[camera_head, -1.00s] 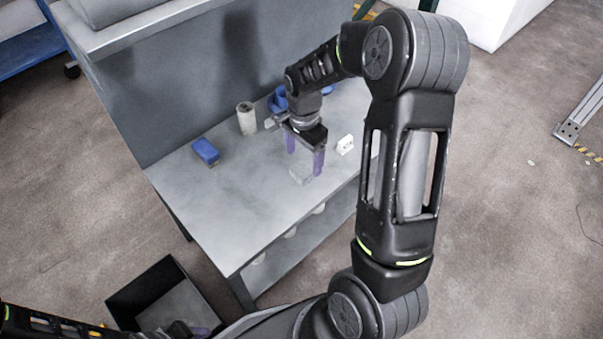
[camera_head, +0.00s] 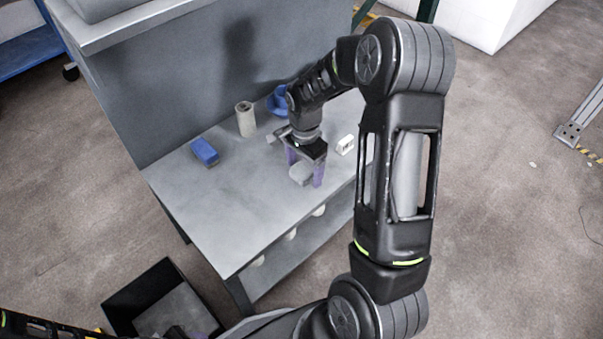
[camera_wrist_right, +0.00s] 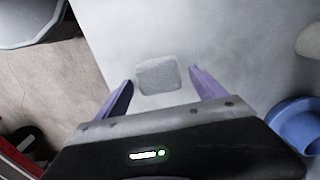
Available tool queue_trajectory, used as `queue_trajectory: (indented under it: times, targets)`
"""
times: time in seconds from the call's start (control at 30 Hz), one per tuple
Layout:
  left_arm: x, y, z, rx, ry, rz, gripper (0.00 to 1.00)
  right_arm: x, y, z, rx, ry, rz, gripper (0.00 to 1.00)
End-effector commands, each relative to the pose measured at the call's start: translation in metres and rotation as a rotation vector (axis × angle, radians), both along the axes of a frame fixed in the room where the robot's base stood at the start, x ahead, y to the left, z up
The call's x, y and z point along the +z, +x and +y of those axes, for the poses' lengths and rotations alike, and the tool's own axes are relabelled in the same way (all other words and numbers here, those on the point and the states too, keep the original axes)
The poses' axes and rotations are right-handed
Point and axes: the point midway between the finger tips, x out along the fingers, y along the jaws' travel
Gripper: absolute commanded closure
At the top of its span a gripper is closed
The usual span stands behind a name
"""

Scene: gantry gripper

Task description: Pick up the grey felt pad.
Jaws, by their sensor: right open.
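The grey felt pad (camera_head: 301,174) is a small rounded square lying on the grey table (camera_head: 225,220). In the right wrist view the pad (camera_wrist_right: 158,76) lies ahead of and between the two purple fingers. My right gripper (camera_head: 304,170) is open and low over the table, with a finger on either side of the pad. In the right wrist view the gripper (camera_wrist_right: 163,90) shows a clear gap between each finger and the pad. My left gripper (camera_head: 190,333) is only partly visible at the bottom edge, and its jaws cannot be made out.
A blue block (camera_head: 205,152), a beige cylinder (camera_head: 245,119) and a blue item (camera_head: 278,101) stand toward the table's back. A white object (camera_head: 345,144) is just right of my right gripper. A black bin (camera_head: 150,283) is on the floor. The table's front left is clear.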

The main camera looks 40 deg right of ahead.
Motion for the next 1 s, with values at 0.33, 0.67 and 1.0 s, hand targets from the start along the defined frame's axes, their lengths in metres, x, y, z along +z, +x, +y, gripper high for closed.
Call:
queue_trajectory:
  times: [0.33,0.67,1.0]
  targets:
    - [-0.0001,-0.0003,-0.0002,0.0,0.0,0.001,0.64,0.0001,0.0,-0.0001,0.0,0.0,0.0,0.35]
    - [-0.0001,-0.0003,-0.0002,0.0,0.0,0.001,0.64,0.0002,0.0001,-0.0001,0.0,0.0,0.0,0.62]
    - [-0.0001,-0.0003,-0.0002,0.0,0.0,0.001,0.64,0.0002,0.0001,-0.0001,0.0,0.0,0.0,0.9]
